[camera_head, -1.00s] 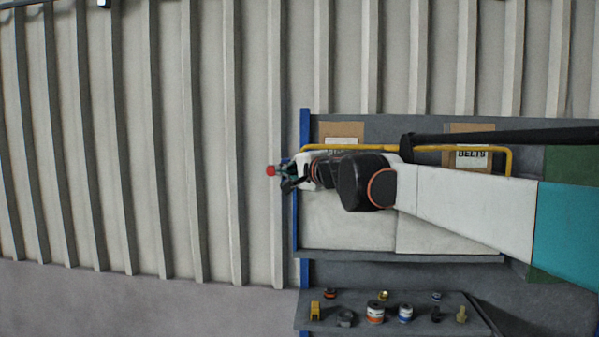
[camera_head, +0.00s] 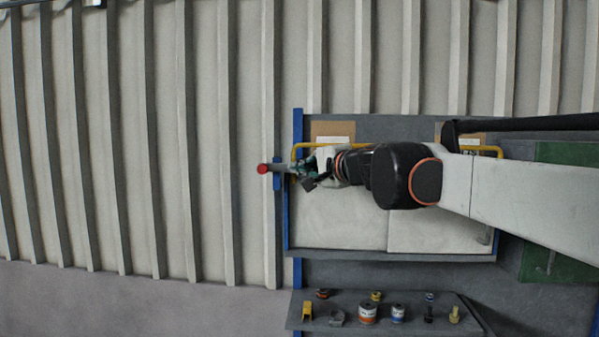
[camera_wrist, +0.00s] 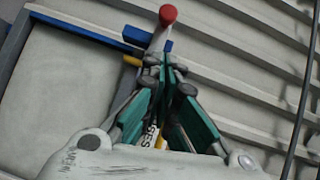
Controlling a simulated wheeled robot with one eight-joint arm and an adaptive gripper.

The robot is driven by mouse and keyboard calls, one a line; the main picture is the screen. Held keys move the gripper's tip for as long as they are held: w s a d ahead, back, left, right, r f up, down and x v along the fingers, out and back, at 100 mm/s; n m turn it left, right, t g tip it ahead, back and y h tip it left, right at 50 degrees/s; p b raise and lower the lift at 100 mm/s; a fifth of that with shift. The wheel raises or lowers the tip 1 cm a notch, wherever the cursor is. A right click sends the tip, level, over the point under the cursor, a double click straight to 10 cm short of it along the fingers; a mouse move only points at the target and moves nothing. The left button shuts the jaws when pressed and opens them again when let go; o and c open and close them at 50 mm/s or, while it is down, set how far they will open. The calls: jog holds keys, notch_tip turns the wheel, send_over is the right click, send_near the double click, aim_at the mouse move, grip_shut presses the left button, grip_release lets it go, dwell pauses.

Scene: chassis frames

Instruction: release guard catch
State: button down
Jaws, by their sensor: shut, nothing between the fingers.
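The catch is a grey lever (camera_head: 274,168) with a red ball knob (camera_head: 263,169), beside a blue block at the left edge of the framed panel. In the wrist view, the red knob (camera_wrist: 168,14) and grey stem (camera_wrist: 158,40) stand just beyond my fingertips. My gripper (camera_head: 298,168) is just right of the lever and points left. In the wrist view, its teal-padded fingers (camera_wrist: 168,72) meet at the tips with nothing between them. Whether the tips touch the lever's base is unclear. The yellow bar (camera_head: 495,149) runs along the panel top, partly hidden by my arm.
Pale panels (camera_head: 340,222) lie below my arm. A grey shelf (camera_head: 410,318) under them holds several small parts and cans. A green panel (camera_head: 575,152) is at right. The corrugated wall (camera_head: 150,150) to the left is clear.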

jog(key=s+d+f+n+g+h+b, duration=0.2)
jog(key=s+d+f+b, duration=0.6)
jog(key=f, duration=1.5)
jog(key=s+d+f+n+g+h+b, duration=0.2)
jog(key=s+d+f+n+h+b, duration=0.2)
jog(key=s+d+f+b, duration=0.4)
jog(key=s+d+f+n+g+h+b, duration=0.2)
jog(key=s+d+f+b, duration=0.6)
jog(key=f, duration=3.1)
jog(key=s+n+h+b, duration=0.1)
jog(key=s+b, duration=0.8)
jog(key=s, duration=0.5)
jog(key=shift+s+d+n+g+h, duration=0.15)
jog(key=shift+d+n+g+h, duration=0.15)
jog(key=shift+h, duration=0.1)
